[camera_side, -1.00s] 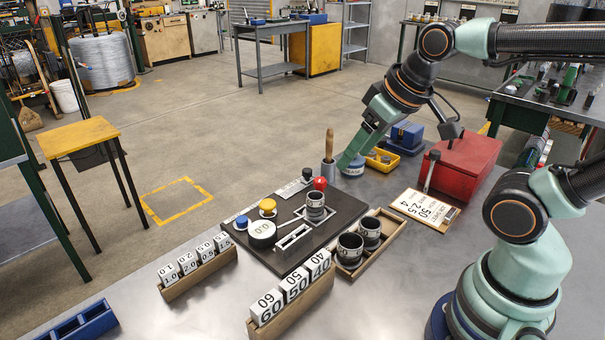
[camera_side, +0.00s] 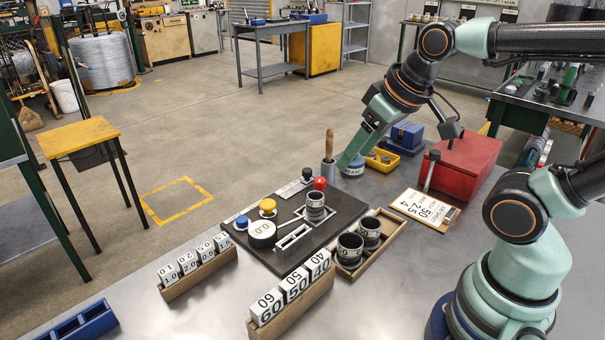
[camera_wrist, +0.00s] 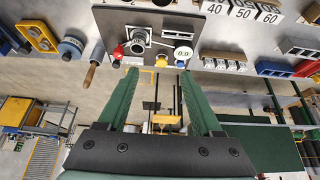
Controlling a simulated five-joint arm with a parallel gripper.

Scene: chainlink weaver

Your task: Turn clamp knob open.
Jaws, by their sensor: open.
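A dark board (camera_side: 345,207) on the metal bench carries several controls. They are a red ball knob (camera_side: 320,183), a black knob (camera_side: 308,174), a yellow knob (camera_side: 267,206), a blue knob (camera_side: 241,222) and a white round dial (camera_side: 262,230) reading 0.0. I cannot tell which is the clamp knob. A ringed cylinder (camera_side: 315,205) stands on the board. My gripper (camera_wrist: 160,75) is open and empty in the wrist view, its two green fingers apart. In the side view it hangs beyond the board's far right corner, apart from every knob. The red knob (camera_wrist: 117,53) and yellow knob (camera_wrist: 183,53) show beyond its fingertips.
A wooden tray (camera_side: 374,262) with two ringed cylinders sits right of the board. Number block racks (camera_side: 291,307) stand in front.

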